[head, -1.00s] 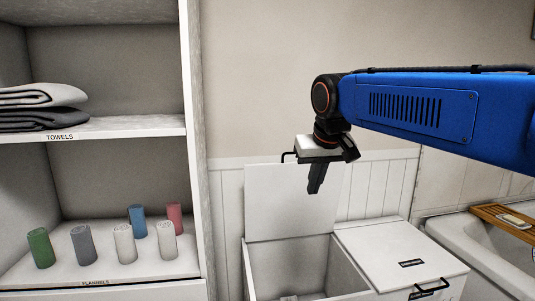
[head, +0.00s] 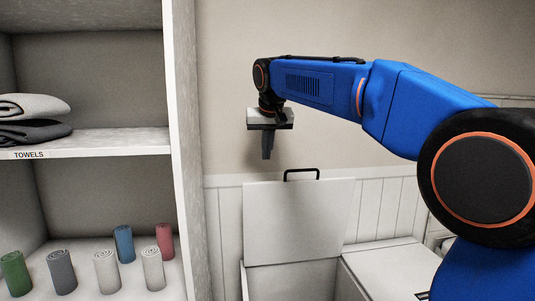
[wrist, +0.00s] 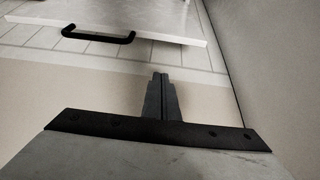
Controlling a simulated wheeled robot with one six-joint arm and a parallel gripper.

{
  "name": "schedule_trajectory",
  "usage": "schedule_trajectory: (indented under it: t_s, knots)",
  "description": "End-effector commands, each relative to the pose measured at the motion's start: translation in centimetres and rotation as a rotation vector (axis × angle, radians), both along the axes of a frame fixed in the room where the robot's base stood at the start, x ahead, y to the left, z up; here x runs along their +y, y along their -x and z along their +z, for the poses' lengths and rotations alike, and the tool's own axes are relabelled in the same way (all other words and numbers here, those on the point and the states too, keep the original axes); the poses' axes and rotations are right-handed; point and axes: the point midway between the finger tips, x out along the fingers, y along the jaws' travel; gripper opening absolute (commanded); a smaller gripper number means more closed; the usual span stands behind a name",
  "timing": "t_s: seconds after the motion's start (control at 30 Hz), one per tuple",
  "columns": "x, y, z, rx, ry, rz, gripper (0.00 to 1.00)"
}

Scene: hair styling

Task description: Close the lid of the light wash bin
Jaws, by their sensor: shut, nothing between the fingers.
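A white bin with its left lid (head: 298,220) raised upright against the wall stands low in the head view. A black handle (head: 301,173) sits on the lid's top edge. Under the raised lid the open compartment (head: 292,278) shows in part. My gripper (head: 267,150) is shut and empty, pointing down above the lid and left of the handle, apart from both. In the wrist view its closed fingers (wrist: 160,85) show near the centre, with the lid (wrist: 165,18) and its handle (wrist: 98,36) beyond them. No readable label shows which wash this bin holds.
A closed white lid (head: 385,268) is right of the open compartment. A tall shelf unit (head: 185,150) on the left holds folded towels (head: 32,106) and several rolled flannels (head: 106,270). Panelled wall (head: 385,208) is behind the bin. My blue arm hides part of the right side.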

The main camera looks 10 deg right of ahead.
Motion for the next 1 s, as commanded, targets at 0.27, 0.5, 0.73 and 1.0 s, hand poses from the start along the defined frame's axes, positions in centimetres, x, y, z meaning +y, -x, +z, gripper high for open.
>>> schedule_trajectory:
  t_s: [0.27,0.5,0.73,1.0]
  knots:
    - [0.0,-2.4,-4.5,0.003,0.001,0.0,0.0]
    - [0.0,-2.3,-6.8,-0.001,0.0,0.001,0.0]
    - [0.0,-0.2,-7.2,0.0,0.0,0.001,0.0]
    - [0.0,0.4,-7.3,0.001,0.0,0.0,0.0]
